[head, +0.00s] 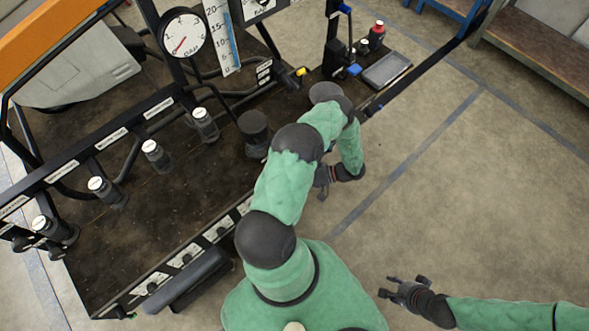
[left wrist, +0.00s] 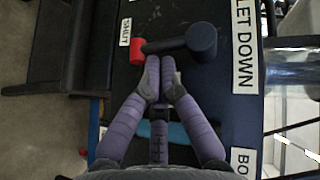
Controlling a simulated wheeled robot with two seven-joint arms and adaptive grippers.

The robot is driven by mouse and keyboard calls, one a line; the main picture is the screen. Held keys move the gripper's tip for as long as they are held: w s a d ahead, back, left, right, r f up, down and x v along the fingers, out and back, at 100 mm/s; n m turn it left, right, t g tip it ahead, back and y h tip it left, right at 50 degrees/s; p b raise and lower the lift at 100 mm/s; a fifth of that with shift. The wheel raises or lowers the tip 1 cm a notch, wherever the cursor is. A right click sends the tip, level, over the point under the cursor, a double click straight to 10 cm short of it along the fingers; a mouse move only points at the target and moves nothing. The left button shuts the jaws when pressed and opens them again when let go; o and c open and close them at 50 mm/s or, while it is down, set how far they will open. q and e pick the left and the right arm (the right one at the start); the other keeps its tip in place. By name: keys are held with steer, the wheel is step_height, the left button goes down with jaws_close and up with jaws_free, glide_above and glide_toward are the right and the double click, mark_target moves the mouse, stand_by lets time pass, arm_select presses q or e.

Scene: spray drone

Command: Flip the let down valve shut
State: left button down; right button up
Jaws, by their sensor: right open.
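The let down valve shows in the left wrist view as a dark lever (left wrist: 167,46) with a red tip (left wrist: 136,52) at the left and a round dark knob (left wrist: 201,40) at the right. The red tip lies close to the SHUT label (left wrist: 125,32). The LET DOWN label (left wrist: 244,45) is right of the knob. My left gripper (left wrist: 159,76) has its fingertips together just below the lever; I cannot tell whether they touch it. In the head view I cannot make out the valve clearly. My right gripper (head: 403,289) is open and empty over the floor.
A dark bench top (head: 150,210) carries several capped cylinders and a row of small labelled knobs (head: 185,258). A round gauge (head: 184,33) stands at the back. A grey tray (head: 387,69) and a red-capped bottle (head: 377,34) are at the far end. Floor at right is clear.

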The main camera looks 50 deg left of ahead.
arm_select(q)
steer(key=shift+w+f, duration=0.1)
steer(key=shift+f, duration=0.35)
steer(key=v, duration=1.2)
steer(key=shift+r, duration=0.45)
